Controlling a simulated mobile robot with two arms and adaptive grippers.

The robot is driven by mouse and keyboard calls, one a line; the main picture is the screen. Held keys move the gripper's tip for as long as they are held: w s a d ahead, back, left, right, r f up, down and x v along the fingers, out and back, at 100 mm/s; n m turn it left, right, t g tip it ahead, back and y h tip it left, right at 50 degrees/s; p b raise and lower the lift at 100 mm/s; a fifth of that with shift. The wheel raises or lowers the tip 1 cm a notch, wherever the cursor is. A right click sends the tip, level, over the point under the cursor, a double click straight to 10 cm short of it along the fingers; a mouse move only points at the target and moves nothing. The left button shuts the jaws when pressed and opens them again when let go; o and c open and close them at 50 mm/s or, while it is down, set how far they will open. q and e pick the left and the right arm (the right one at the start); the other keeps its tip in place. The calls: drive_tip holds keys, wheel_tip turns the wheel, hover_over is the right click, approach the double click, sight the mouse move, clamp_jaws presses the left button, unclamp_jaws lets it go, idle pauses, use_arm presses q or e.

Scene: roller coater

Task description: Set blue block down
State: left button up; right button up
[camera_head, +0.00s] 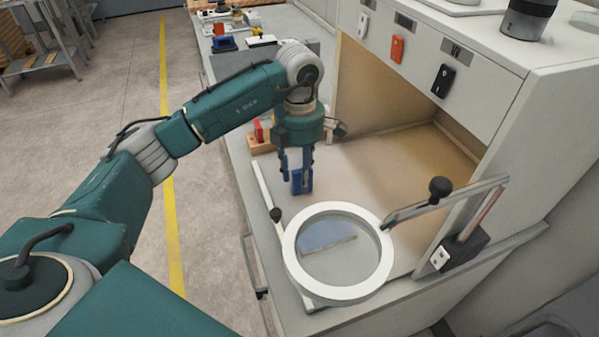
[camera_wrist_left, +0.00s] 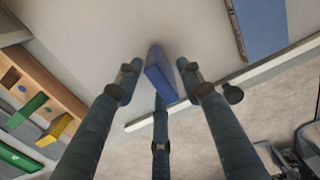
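A blue block (camera_head: 302,181) stands on the pale work surface (camera_head: 355,180) of the machine, or so close to it that no gap shows. My left gripper (camera_head: 297,165) points down over the block, its fingers around the block's upper part. In the left wrist view the blue block (camera_wrist_left: 160,75) is between the three fingers of my left gripper (camera_wrist_left: 158,85). The left finger shows a gap to the block, so the fingers look spread. Contact at the other fingers is hard to tell. My right gripper is in neither view.
The machine housing with switches (camera_head: 440,50) rises at right.

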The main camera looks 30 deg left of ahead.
use_arm(q)
drive_tip(key=shift+r, duration=0.1)
drive_tip(key=shift+r, duration=0.2)
wheel_tip(320, 180, up, 5)
drive_tip(key=shift+w+f+b, duration=0.1)
drive_tip(key=shift+b, duration=0.65)
wheel_tip(320, 180, up, 7)
